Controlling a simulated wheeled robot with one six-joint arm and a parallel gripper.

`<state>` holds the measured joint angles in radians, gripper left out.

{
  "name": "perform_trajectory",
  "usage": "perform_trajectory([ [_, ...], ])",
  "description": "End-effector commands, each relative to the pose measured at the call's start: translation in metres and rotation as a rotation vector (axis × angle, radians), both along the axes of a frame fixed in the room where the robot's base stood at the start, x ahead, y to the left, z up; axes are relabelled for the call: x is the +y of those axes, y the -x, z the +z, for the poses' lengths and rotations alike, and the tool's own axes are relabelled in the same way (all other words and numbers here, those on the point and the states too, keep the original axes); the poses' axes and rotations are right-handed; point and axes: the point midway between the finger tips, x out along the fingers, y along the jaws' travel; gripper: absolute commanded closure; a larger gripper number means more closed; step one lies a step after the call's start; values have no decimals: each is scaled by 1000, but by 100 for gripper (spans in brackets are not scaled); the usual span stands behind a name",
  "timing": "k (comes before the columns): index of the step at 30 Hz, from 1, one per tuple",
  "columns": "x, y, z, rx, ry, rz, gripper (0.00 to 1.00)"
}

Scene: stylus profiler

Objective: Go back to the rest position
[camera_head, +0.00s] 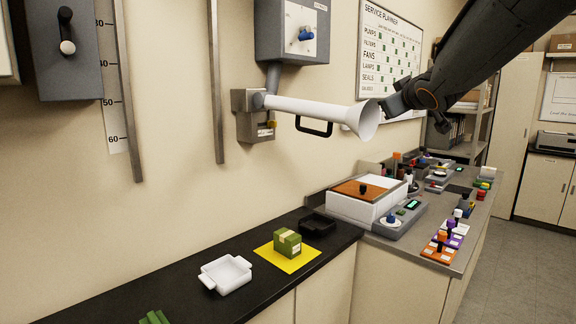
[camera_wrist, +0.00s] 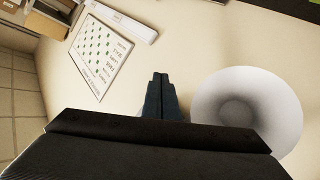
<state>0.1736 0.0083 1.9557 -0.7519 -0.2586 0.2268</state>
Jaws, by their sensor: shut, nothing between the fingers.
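My gripper (camera_wrist: 161,82) shows in the wrist view with its two fingers together and nothing between them. In the head view my arm comes in from the upper right, and my gripper (camera_head: 386,108) is up high near the wide mouth of a white horn (camera_head: 320,110). In the wrist view the horn (camera_wrist: 247,108) opens just right of my fingers. I cannot tell whether they touch. The fingertips are partly hidden in the head view.
A black handle (camera_head: 314,127) hangs under the horn. A grey wall box (camera_head: 293,32) is above it. Below, a black counter (camera_head: 190,291) holds a white tray (camera_head: 225,275) and a green box (camera_head: 288,243) on a yellow mat. A whiteboard (camera_head: 391,55) is behind my arm.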

Motion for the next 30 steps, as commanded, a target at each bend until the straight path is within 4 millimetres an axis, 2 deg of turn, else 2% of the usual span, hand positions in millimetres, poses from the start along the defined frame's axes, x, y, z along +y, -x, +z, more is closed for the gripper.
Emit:
perform_trajectory([
  [1, 1, 7, -36, 67, -28, -26, 100],
  [5, 3, 34, -119, 239, -93, -95, 100],
  [6, 4, 44, -144, 293, -111, -117, 100],
  [8, 6, 62, -181, 375, -133, -148, 100],
  [12, 19, 115, -264, 582, -197, -202, 100],
  [14, 24, 141, -296, 667, -217, -228, 100],
  [18, 38, 209, -362, 873, -263, -287, 100],
  [21, 49, 257, -398, 1006, -292, -321, 100],
  [24, 58, 297, -422, 1112, -315, -348, 100],
  [27, 73, 324, -436, 1183, -329, -365, 100],
  [30, 77, 338, -441, 1218, -337, -372, 100],
])
